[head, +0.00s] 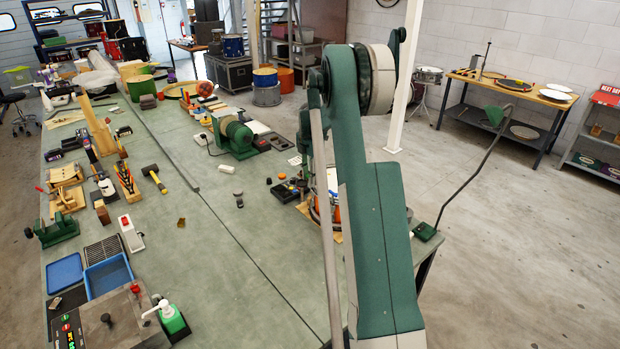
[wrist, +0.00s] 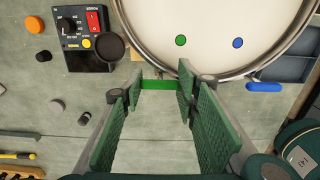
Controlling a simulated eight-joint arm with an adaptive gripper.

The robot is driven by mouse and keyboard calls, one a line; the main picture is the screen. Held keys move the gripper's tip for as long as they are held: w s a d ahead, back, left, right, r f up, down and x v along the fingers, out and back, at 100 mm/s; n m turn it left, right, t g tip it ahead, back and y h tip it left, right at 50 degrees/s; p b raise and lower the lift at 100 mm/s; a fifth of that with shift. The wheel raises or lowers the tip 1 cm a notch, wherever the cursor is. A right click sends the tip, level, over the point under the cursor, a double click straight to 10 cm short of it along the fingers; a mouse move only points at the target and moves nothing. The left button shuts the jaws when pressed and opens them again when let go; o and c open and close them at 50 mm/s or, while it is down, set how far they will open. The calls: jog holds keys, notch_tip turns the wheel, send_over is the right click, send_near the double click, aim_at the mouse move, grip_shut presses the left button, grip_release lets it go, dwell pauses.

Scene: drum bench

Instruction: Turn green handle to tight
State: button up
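The green handle (wrist: 160,84) is a short flat bar at the drum's near rim in the wrist view. My gripper (wrist: 160,92) is open, with its green-padded fingers on either side of the handle. The handle shows in the gap between the fingertips; I cannot tell whether either finger touches it. The drum (wrist: 212,20) has a white head with a green dot and a blue dot. A blue handle (wrist: 264,87) sits at the rim to the right. In the head view my arm hides most of the drum, and the gripper and handle are not visible.
A control box (wrist: 84,22) with a knob and red switch lies left of the drum. Small dark and grey cylinders are scattered nearby. A yellow-handled tool (wrist: 18,155) lies lower left. In the head view, the middle of the bench (head: 225,255) is mostly clear.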

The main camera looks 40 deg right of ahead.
jog(key=shift+m+b, duration=0.3)
jog(key=shift+c, duration=0.2)
